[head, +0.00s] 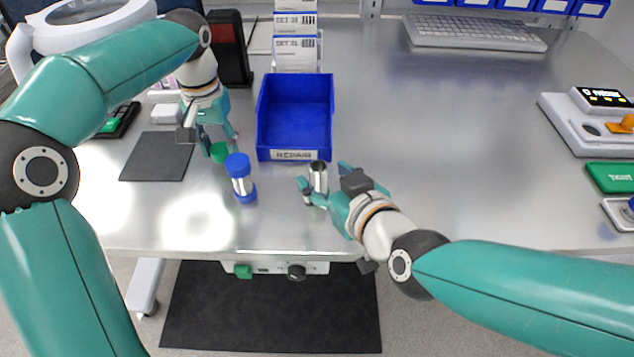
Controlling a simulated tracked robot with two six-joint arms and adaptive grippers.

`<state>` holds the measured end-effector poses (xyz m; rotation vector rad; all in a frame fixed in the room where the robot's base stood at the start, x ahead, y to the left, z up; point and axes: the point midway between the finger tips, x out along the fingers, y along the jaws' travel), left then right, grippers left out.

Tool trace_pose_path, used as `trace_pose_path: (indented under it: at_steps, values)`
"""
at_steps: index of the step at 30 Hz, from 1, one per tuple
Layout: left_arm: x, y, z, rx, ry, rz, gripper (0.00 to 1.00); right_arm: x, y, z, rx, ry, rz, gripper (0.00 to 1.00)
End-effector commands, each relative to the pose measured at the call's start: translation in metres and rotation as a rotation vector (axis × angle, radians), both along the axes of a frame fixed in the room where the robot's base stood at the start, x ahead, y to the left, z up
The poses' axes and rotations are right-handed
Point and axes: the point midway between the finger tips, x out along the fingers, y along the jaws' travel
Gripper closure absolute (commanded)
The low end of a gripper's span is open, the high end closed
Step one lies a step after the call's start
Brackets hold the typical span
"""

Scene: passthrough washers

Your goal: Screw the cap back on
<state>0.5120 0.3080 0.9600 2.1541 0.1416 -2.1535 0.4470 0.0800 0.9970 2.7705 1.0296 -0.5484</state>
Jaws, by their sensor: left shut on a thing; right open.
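Whether this piece is the cap, I cannot tell for sure. My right gripper (321,184) is open, low over the bench in front of the blue bin. A short silvery cylinder (318,176) stands upright between or beside its fingers; contact cannot be told.
A blue bin (294,155) labelled REPAIR stands behind the grippers, with label cards (296,45) behind it. A dark mat (157,157) lies left. A keyboard (475,33) is at the back, and a device with a display (590,125) is at right. The bench's right middle is clear.

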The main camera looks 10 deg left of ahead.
Motion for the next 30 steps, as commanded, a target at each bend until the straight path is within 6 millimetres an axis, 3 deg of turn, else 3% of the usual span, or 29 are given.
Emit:
trace_pose_path:
  at_steps: [7,19,30]
  values:
    - [0.000,0.000,-0.001,0.000,0.000,0.000,0.70,0.022,0.018,-0.016,-0.001,0.003,0.000,0.36]
    - [0.000,0.000,-0.001,0.000,0.000,-0.001,0.70,0.025,0.020,-0.017,-0.001,0.002,0.000,0.36]
    - [0.001,-0.001,-0.001,0.000,0.000,-0.001,0.70,0.025,0.019,-0.017,-0.002,0.001,-0.001,0.96]
